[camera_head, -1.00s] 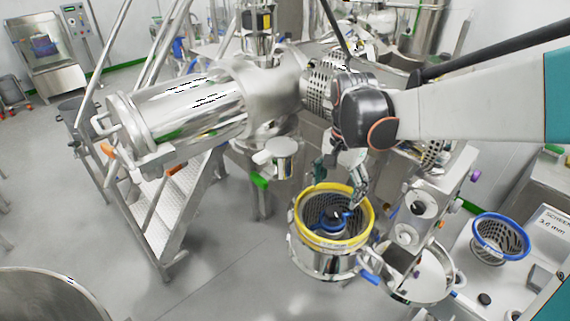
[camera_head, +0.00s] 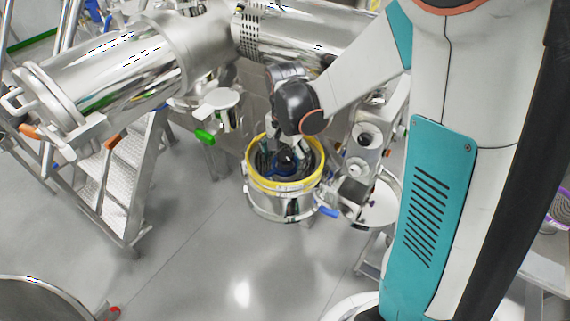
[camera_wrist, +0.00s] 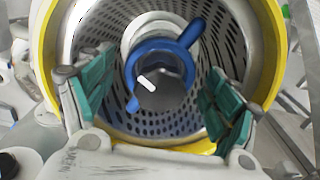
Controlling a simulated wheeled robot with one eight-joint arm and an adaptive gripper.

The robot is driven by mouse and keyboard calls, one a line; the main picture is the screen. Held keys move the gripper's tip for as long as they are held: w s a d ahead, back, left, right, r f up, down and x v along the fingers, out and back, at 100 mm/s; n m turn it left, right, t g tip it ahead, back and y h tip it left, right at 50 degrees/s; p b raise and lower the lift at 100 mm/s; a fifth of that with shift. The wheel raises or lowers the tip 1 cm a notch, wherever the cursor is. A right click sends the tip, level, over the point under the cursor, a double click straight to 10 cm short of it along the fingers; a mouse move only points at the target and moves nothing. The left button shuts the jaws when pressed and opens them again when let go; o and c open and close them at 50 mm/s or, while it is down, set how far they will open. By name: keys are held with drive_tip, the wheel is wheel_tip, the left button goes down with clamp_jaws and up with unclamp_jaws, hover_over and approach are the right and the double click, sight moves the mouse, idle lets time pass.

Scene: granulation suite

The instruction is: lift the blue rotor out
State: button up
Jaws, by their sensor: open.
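The blue rotor (camera_wrist: 158,48) sits inside a perforated metal screen (camera_wrist: 228,50) within a steel housing. It has blue arms around a grey hub. It also shows in the head view (camera_head: 284,168), partly hidden by my gripper. A yellow ring (camera_wrist: 270,75) rims the housing; the ring also shows in the head view (camera_head: 253,178). My gripper (camera_wrist: 155,98) is open, with one green-padded finger on each side of the rotor in the wrist view. The fingers hold nothing. I cannot tell how far the fingertips are from the rotor.
A steel housing body (camera_head: 280,207) with a blue handle (camera_head: 327,211) stands below the ring. A large steel cylinder (camera_head: 110,80) and a stepped platform (camera_head: 125,180) are at the left. A round metal cover (camera_head: 380,208) stands right of the housing.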

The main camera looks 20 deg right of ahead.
drive_tip(key=shift+c, duration=0.6)
drive_tip(key=c, duration=1.2)
drive_tip(key=shift+c, duration=0.2)
drive_tip(key=shift+r, duration=0.1)
